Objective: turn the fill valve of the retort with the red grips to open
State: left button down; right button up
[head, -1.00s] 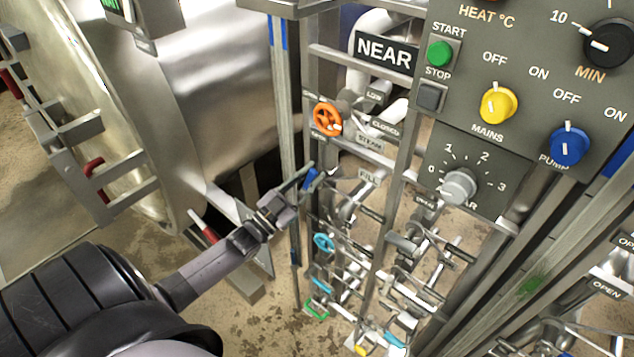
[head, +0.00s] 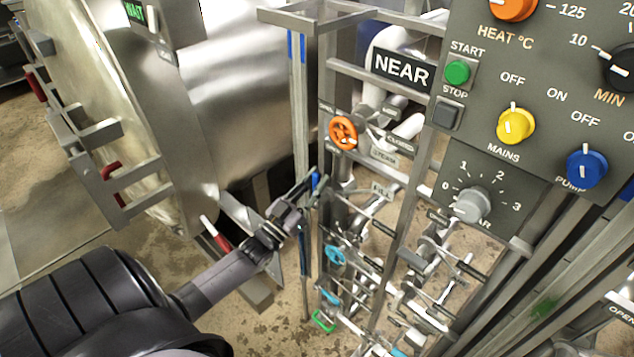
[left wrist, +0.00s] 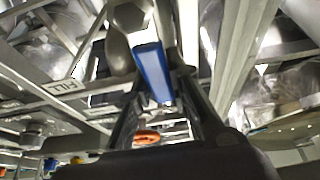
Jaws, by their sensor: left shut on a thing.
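The retort with the red grips (head: 222,241) is the large steel vessel (head: 245,90) at the left in the head view. Its fill valve has a blue lever (head: 315,182) beside the FILL label (head: 383,190) on the pipe rack. In the left wrist view the blue lever (left wrist: 151,72) lies between the fingers, and the FILL label (left wrist: 66,86) is at the left. My left gripper (head: 308,188) is shut on the blue lever. The fingers partly cover the lever in the head view, so its exact angle is hard to tell. My right gripper is not in view.
An orange handwheel (head: 343,132) sits above the lever on the rack, and a light-blue wheel (head: 335,254) below it. The NEAR sign (head: 402,70) and control panel (head: 530,120) are at the right. Rack posts stand close around the gripper.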

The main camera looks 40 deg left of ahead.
pick_arm(q)
jog(key=c, duration=1.5)
grip_release()
jog(key=shift+a, duration=0.1)
jog(key=v, duration=1.2)
